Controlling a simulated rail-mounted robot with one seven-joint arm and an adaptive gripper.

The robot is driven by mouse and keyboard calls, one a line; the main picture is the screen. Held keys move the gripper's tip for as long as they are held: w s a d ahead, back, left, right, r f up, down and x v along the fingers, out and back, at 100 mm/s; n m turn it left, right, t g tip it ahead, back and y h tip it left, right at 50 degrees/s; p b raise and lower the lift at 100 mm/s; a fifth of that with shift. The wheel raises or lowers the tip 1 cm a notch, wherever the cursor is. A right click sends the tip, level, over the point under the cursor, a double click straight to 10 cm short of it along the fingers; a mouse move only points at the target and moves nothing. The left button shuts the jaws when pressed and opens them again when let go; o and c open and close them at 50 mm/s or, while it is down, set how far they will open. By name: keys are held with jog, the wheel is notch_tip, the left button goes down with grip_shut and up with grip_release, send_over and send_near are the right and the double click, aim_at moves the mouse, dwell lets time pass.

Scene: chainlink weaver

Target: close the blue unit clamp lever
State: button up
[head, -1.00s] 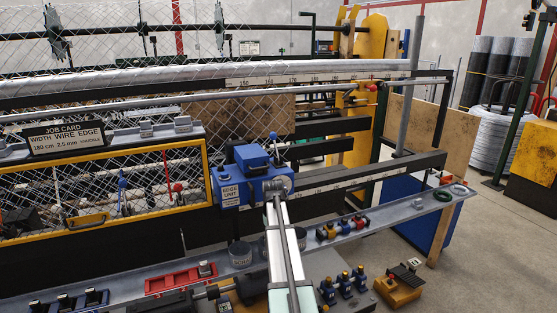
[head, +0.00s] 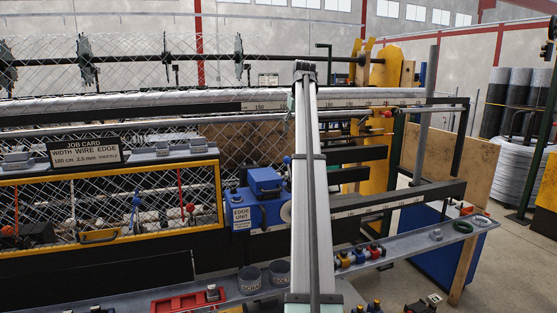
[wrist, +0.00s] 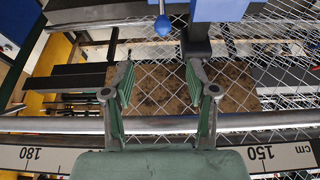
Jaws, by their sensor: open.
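The blue edge unit (head: 262,211) is clamped on the rail right of the yellow frame in the head view, its right side partly hidden by my arm. A blue ball knob (head: 287,160), apparently the lever's end, shows just left of my arm. In the wrist view the blue unit (wrist: 222,9) is at the top edge, and the knob (wrist: 162,25) hangs beside it on a pale stem. My gripper (wrist: 157,68) is open and empty there, its green-padded fingers apart, with the knob beyond and between them, not touched. My gripper's fingers cannot be made out in the head view.
A scale bar (wrist: 40,160) and a grey tube (wrist: 60,124) cross under my gripper. Chain-link mesh fills the right of the wrist view. A shelf (head: 400,246) with small clamps and rings runs below. Another blue-knobbed lever (head: 136,200) stands inside the yellow frame.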

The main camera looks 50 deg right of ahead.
aim_at(287, 157)
jog(key=p+x, duration=0.1)
jog(key=x, duration=0.4)
jog(key=p+x, duration=0.1)
jog(key=x, duration=0.5)
jog(key=p+x, duration=0.2)
jog(key=x, duration=0.4)
jog(key=shift+w+a+r, duration=0.1)
jog(key=shift+w+r, duration=0.05)
jog(key=shift+w, duration=0.2)
grip_shut()
